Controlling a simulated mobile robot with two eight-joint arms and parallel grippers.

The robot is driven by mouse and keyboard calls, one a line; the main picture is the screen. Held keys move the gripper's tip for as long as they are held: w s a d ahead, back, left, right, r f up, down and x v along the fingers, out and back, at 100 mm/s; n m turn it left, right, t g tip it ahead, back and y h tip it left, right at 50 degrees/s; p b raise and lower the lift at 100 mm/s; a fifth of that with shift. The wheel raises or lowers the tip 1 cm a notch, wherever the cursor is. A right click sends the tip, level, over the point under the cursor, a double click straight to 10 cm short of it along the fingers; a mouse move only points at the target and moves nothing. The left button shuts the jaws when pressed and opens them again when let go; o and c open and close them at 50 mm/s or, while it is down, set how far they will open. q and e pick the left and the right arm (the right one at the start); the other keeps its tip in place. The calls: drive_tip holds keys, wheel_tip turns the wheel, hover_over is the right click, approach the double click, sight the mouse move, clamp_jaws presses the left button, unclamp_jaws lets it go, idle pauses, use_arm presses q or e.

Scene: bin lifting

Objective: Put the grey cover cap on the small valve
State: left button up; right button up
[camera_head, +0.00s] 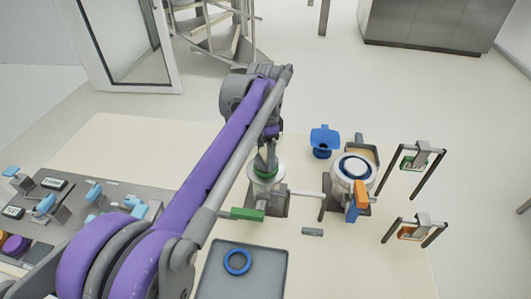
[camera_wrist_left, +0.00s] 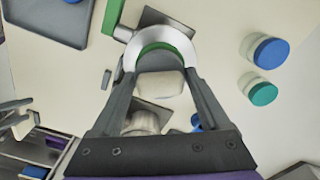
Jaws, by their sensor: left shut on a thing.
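My left gripper (camera_head: 267,166) is directly over the small valve (camera_head: 279,203), which has a pale round flange and a green-handled lever (camera_head: 248,214). In the left wrist view, the fingers (camera_wrist_left: 158,78) are shut on a grey cover cap (camera_wrist_left: 160,62), gripping it from both sides. The valve's pale flange (camera_wrist_left: 176,36) shows around the cap's far side, with a green ring (camera_wrist_left: 156,46) between them. The cap overlaps the flange in this view; I cannot tell whether it touches. My right gripper is not in view.
A larger valve with a blue ring (camera_head: 354,168) and an orange handle (camera_head: 360,193) stands to the right. A grey tray (camera_head: 265,284) holds a blue ring (camera_head: 237,261). A blue part (camera_head: 324,138) stands behind. Two black stands (camera_head: 427,172) are at the right. A control panel (camera_head: 75,205) is at the left.

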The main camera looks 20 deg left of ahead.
use_arm(q)
drive_tip(key=o, duration=1)
drive_tip(key=shift+o, duration=0.2)
drive_tip(key=shift+r, duration=0.1)
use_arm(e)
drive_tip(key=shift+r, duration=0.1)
use_arm(q)
drive_tip(key=shift+r+p, duration=1.8)
drive_tip(key=shift+r, duration=1.35)
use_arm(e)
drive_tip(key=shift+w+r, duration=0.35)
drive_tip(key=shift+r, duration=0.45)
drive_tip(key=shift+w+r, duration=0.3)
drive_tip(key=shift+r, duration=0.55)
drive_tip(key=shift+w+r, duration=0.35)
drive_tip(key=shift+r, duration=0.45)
use_arm(q)
drive_tip(key=shift+f, duration=0.15)
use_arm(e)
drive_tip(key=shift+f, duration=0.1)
